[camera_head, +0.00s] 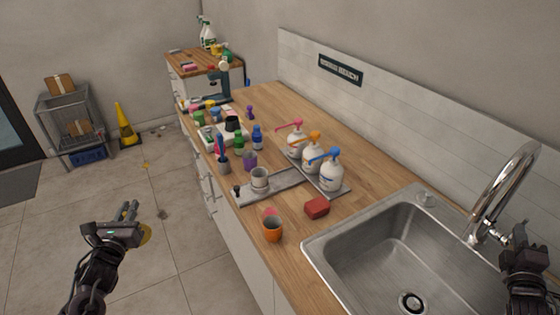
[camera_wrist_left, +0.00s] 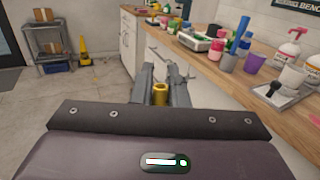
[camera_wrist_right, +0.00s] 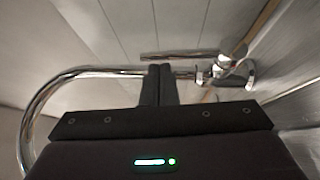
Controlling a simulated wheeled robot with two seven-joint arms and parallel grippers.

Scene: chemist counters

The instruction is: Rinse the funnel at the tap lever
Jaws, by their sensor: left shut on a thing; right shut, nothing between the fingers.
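My left gripper (camera_head: 129,211) is over the floor left of the counter, shut on a yellow piece (camera_head: 146,234), likely the funnel. In the left wrist view the piece (camera_wrist_left: 160,93) shows as a short gold cylinder between the fingers; the rest of it is hidden. The chrome tap (camera_head: 512,165) arches at the back right of the sink (camera_head: 340,247). My right gripper (camera_head: 515,246) is shut and empty close to the tap's base. In the right wrist view its fingers (camera_wrist_right: 160,72) point toward the tap's chrome fittings (camera_wrist_right: 225,72), which I take to include the lever; contact is unclear.
An orange cup (camera_head: 272,231) and a red sponge (camera_head: 317,208) lie left of the sink. Pump bottles (camera_head: 305,171) stand on a grey tray behind. Several bottles and cups crowd the far counter. A shelf cart (camera_head: 65,122) and yellow floor sign (camera_head: 127,124) stand far left. The sink basin is empty.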

